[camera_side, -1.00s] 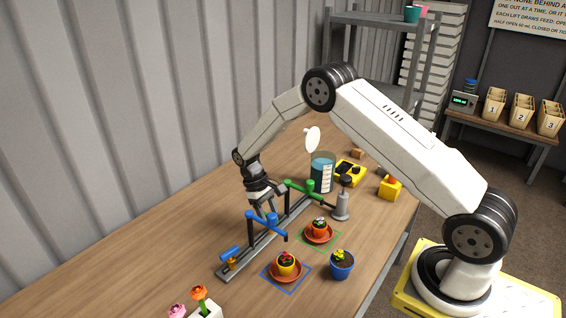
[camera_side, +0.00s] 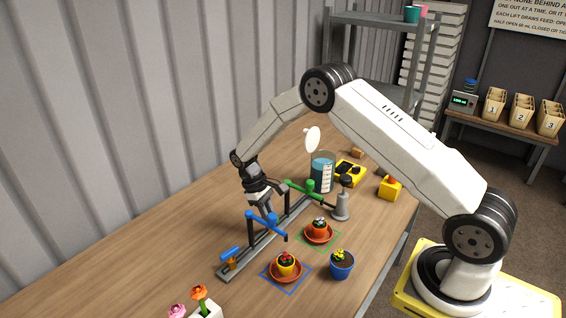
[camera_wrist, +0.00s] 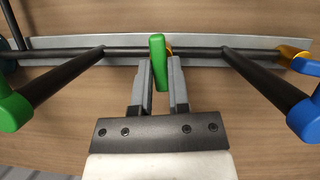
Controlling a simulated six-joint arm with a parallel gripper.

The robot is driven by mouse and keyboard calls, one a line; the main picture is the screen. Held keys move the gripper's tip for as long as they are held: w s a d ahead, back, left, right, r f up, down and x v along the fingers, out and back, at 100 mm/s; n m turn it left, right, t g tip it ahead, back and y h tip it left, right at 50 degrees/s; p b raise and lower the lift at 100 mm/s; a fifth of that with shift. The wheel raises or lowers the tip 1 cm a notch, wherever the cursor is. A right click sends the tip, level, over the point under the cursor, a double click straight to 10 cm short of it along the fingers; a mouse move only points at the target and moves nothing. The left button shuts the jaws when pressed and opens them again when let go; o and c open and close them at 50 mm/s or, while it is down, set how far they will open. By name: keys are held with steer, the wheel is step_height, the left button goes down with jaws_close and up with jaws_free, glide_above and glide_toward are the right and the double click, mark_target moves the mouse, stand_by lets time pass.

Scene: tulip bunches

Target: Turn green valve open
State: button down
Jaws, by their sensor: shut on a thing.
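The green valve handle (camera_wrist: 157,62) stands between the two fingers of my gripper (camera_wrist: 159,88) in the wrist view. The fingers are shut on it. The handle lies across the dark pipe there. In the side view my gripper (camera_side: 266,207) reaches down over the metal rail (camera_side: 249,253), between the green spout (camera_side: 306,189) and the blue spout (camera_side: 262,221). The green handle is hidden by the fingers in that view. The blue valve handle (camera_side: 229,254) is at the near end of the rail.
Another potted flower (camera_side: 319,229) is on the green-outlined square. A blue pot (camera_side: 341,267) stands beside them. A beaker of blue liquid (camera_side: 322,174) is behind the green spout.

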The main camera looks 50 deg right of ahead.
steer(key=n+h, duration=0.1)
steer(key=n, duration=0.2)
steer(key=n+h, duration=0.1)
steer(key=n, duration=0.1)
steer(key=shift+s+a+n+t, duration=0.1)
steer(key=shift+a+n+t, duration=0.05)
steer(key=shift+n+t, duration=0.2)
steer(key=n, duration=0.2)
steer(key=n+t+h, duration=0.1)
steer(key=n, duration=0.2)
steer(key=shift+s+a+t, duration=0.1)
steer(key=shift+t, duration=0.15)
steer(key=c, duration=0.6)
jaws_free()
steer(key=v, duration=0.7)
steer(key=shift+a+r, duration=0.3)
steer(key=shift+r, duration=0.05)
steer(key=shift+d, duration=0.1)
